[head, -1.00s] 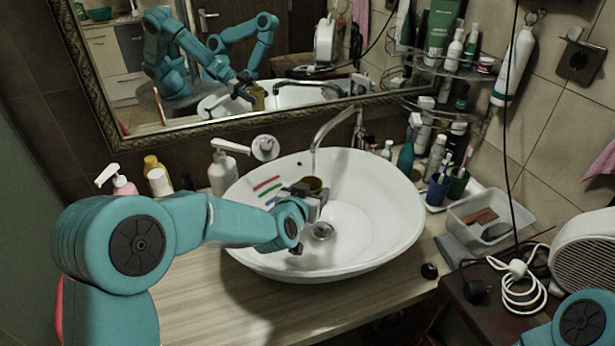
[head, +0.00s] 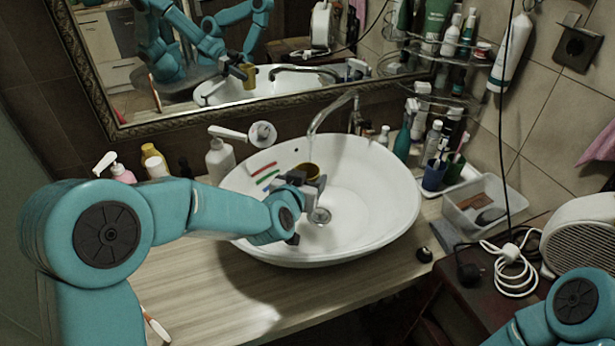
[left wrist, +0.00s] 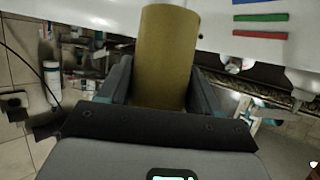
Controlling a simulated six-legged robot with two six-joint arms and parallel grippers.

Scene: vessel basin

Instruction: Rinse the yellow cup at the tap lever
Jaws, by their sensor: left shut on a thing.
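The yellow cup (head: 308,170) is in my left gripper (head: 312,186), which is shut on it over the inside of the white basin (head: 378,225). In the left wrist view the cup (left wrist: 167,50) stands out between the two fingers of the left gripper (left wrist: 160,88). The tap (head: 335,110) arches over the back of the basin, and its spout end is above the cup in the head view. I cannot clearly make out the tap lever or tell whether water runs. My right gripper is out of view; only part of that arm shows at lower right.
A white soap dispenser (head: 219,160) stands left of the basin. Blue cup (head: 434,175) and clear bin (head: 483,206) are to its right. Bare wooden counter (head: 230,300) lies in front.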

